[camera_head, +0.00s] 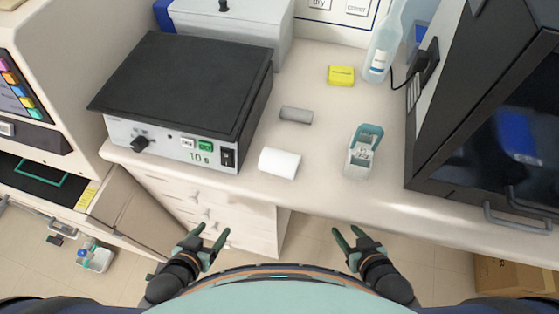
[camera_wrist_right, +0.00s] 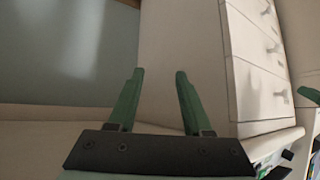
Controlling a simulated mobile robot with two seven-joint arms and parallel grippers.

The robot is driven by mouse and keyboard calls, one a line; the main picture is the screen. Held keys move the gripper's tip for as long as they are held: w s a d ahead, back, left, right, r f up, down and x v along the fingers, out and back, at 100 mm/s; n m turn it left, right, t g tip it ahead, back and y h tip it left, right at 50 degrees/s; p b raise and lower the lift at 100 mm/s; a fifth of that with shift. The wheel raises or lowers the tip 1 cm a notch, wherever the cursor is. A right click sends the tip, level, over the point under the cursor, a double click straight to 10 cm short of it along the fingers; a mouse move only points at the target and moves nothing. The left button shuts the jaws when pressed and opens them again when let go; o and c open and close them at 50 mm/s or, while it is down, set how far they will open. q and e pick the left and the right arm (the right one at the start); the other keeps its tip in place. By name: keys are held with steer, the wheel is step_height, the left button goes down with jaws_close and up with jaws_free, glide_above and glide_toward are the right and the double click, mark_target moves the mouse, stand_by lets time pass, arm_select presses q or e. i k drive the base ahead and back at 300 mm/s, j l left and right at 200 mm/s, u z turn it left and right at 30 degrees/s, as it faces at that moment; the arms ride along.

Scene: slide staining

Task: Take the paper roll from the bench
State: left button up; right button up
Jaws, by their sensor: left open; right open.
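The white paper roll (camera_head: 279,163) lies on its side near the front edge of the bench (camera_head: 320,185), just right of the black-topped device. My left gripper (camera_head: 210,234) is open and empty, in front of the bench drawers and nearer to me than the roll. My right gripper (camera_head: 354,232) is open and empty, in front of the bench edge, to the right of the roll. In the right wrist view the two green fingers (camera_wrist_right: 156,88) are apart with nothing between them. The roll does not show in that view.
A black-topped device (camera_head: 190,85) stands left of the roll. A grey cylinder (camera_head: 296,115) lies behind it. A clear container with a teal top (camera_head: 363,150) stands to its right. A yellow box (camera_head: 341,75) and a bottle (camera_head: 384,45) are further back. A dark-doored cabinet (camera_head: 490,120) bounds the right.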

mark_target(284, 164)
steer(key=k, duration=0.2)
steer(key=k+j, duration=0.1)
steer(key=j, duration=0.3)
steer(key=k+j, duration=0.15)
steer(key=j, duration=0.65)
steer(key=i+z, duration=0.05)
